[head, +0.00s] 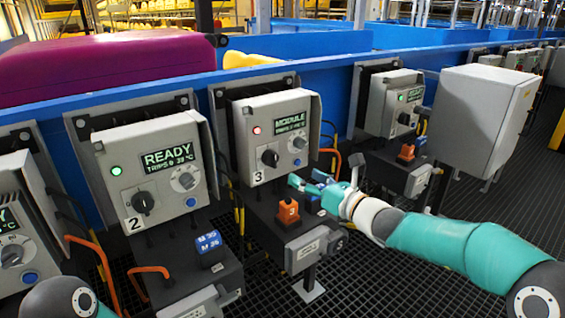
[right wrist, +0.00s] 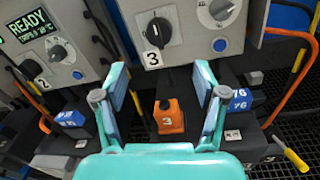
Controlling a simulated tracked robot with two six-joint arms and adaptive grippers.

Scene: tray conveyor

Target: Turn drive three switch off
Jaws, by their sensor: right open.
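The drive three box (head: 291,105) is a grey panel labelled 3 with a lit red lamp and a display reading MODULE. Its black rotary switch (head: 270,158) sits low on the left of the panel, just above the 3 label; its exact pointer direction is hard to read. The switch also shows at the top of the right wrist view (right wrist: 160,31). My right gripper (head: 305,181) is open and empty, in front of and below the panel, apart from the switch. In the right wrist view its fingers (right wrist: 160,88) stand wide apart below the switch.
An orange block marked 3 (head: 288,212) stands on the ledge below the panel. The drive two box (head: 152,172) at left shows READY and a green lamp. Blue M 35/M 36 blocks (head: 209,249) and orange cable loops lie nearby. A grey cabinet (head: 484,118) stands at right.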

